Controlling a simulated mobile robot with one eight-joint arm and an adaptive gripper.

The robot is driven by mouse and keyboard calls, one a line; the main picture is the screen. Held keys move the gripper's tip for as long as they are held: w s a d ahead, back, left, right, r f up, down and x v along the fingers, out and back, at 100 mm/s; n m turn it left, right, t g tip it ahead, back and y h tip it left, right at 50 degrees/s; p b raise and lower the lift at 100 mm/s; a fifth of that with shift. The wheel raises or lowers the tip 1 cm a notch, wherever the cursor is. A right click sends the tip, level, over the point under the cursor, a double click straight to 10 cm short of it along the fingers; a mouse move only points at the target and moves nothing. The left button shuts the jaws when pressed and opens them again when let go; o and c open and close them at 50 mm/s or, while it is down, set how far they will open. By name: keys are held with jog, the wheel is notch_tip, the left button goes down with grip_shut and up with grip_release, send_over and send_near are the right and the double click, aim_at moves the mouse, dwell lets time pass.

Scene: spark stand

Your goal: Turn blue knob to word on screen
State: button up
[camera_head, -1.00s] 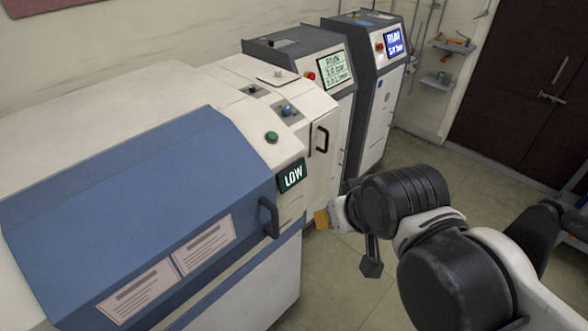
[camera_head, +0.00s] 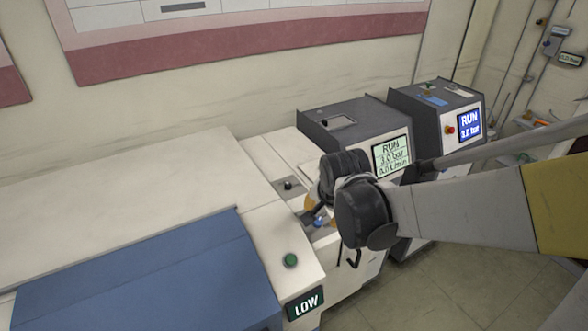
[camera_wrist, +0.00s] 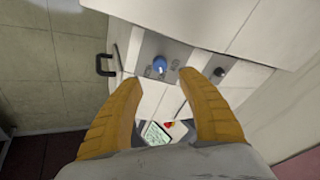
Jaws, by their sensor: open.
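The blue knob (camera_head: 319,222) sits on a grey panel on top of the white machine, partly behind my arm in the head view. It shows clearly in the wrist view (camera_wrist: 159,66), centred ahead of my gripper (camera_wrist: 160,80). My yellow fingers are spread apart and empty, one on each side of the knob's line. I cannot tell the exact gap between fingertips and knob. The screen (camera_head: 305,303) on the machine's front reads LOW. Labels beside the knob are too small to read.
A green button (camera_head: 290,260) is above the screen. A black handle (camera_wrist: 104,65) projects from the machine front. Two grey machines with RUN displays (camera_head: 391,155) stand beyond.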

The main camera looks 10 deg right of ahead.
aim_at(319, 220)
jog(key=b+x, duration=0.1)
jog(key=x, duration=0.7)
jog(key=shift+w+d+f+b, duration=0.1)
jog(key=shift+w+f+b, duration=0.05)
jog(key=shift+b, duration=0.2)
grip_shut()
